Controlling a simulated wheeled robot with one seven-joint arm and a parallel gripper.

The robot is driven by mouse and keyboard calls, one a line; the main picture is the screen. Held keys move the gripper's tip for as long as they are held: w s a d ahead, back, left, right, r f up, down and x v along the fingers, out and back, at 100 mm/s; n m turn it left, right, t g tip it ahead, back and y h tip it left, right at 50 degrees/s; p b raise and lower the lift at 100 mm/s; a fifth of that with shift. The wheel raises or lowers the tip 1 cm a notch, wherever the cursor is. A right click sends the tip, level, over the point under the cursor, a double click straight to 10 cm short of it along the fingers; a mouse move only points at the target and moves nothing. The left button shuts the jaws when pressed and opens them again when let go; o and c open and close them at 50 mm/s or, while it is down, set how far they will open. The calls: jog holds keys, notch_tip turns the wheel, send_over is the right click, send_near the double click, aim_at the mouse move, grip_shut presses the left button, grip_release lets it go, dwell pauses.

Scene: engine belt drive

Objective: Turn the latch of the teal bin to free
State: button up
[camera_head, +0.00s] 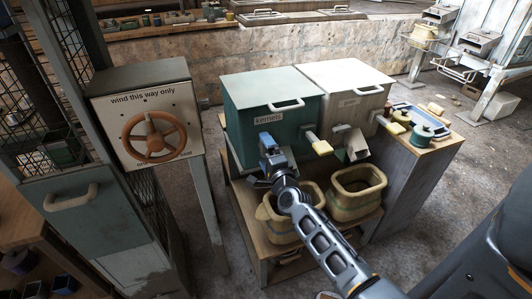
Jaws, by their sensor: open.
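The teal bin (240,119) stands on a wooden bench with its lid down and a "kernels" label on its front. A short lever with a pale yellow grip (319,143) sticks out from the right side of its front; it looks like the latch. My gripper (268,158) is open in front of the bin's lower front, to the left of this lever and apart from it. A blue part (265,138) shows at the gripper's end, and I cannot tell whether it belongs to the bin. My gripper hides part of the bin's lower front.
A white bin (345,92) with a chute (351,143) and a similar lever stands to the right. Two yellowish tubs (358,181) sit on the shelf below. A cabinet with an orange handwheel (153,137) is at left. Spools and a blue tray (408,115) lie at right.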

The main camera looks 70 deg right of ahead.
jog(key=v, duration=0.7)
jog(key=shift+s+a+p, duration=0.25)
jog(key=shift+s+p, duration=0.05)
jog(key=shift+p, duration=0.05)
jog(key=s+a+r+n+t+y+p, duration=0.1)
jog(key=s+a+r+n+y, duration=0.3)
jog(key=a+n, duration=0.5)
jog(key=s+a+r+n+t+y+p, duration=0.1)
jog(key=s+a+r+n+y, duration=0.4)
jog(key=a, duration=0.8)
jog(key=s+a+r+n+t+y+p, duration=0.1)
jog(key=s+a+r+n+y+p, duration=0.2)
jog(key=s+a+r+n, duration=0.4)
jog(key=a+r+n+y, duration=0.1)
jog(key=a+r+n, duration=0.2)
jog(key=n, duration=0.4)
jog(key=shift+s+a+y+p, duration=0.3)
jog(key=shift+s+a+y, duration=0.1)
jog(key=shift+a, duration=0.3)
